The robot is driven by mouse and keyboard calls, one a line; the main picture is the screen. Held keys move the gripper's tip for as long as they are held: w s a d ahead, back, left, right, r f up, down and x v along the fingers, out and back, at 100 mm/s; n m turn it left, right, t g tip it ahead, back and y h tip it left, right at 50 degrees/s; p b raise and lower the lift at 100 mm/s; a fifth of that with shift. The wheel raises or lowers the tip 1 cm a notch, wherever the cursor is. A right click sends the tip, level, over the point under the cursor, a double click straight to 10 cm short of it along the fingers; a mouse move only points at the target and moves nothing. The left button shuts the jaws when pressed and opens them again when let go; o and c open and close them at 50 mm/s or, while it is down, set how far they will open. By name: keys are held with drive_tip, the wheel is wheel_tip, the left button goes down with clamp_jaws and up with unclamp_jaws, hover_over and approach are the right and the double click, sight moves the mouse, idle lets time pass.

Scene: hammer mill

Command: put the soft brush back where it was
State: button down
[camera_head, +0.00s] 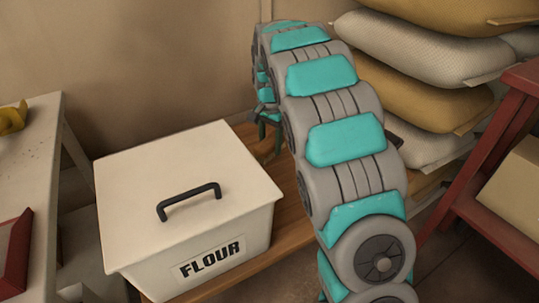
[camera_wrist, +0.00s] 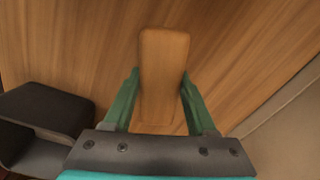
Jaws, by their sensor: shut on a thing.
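In the wrist view, the soft brush shows as a plain wooden block (camera_wrist: 163,75) between the two green fingers of my gripper (camera_wrist: 160,88). My gripper is shut on it. Its bristles are not visible. A wooden surface lies behind the brush; I cannot tell whether the brush touches it. In the head view, my gripper (camera_head: 266,122) is behind the flour bin's back right corner, low over the wooden bench (camera_head: 292,225), and my arm partly hides it. The brush is too small and dark there to make out clearly.
The white lidded flour bin (camera_head: 190,190) with a black handle stands on the bench, left of my arm. A dark object (camera_wrist: 45,112) is left of my gripper in the wrist view. Stacked sacks (camera_head: 430,90) and a red rack (camera_head: 470,170) stand at the right. A pale table (camera_head: 42,125) is at the left.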

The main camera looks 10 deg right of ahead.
sight(270, 164)
drive_tip(key=shift+f, duration=2.25)
drive_tip(key=shift+f, duration=0.2)
drive_tip(key=shift+c, duration=1)
unclamp_jaws()
drive_tip(key=shift+r, duration=0.1)
wheel_tip(270, 164, up, 12)
drive_tip(key=shift+r+b, duration=0.1)
drive_tip(key=shift+b, duration=0.25)
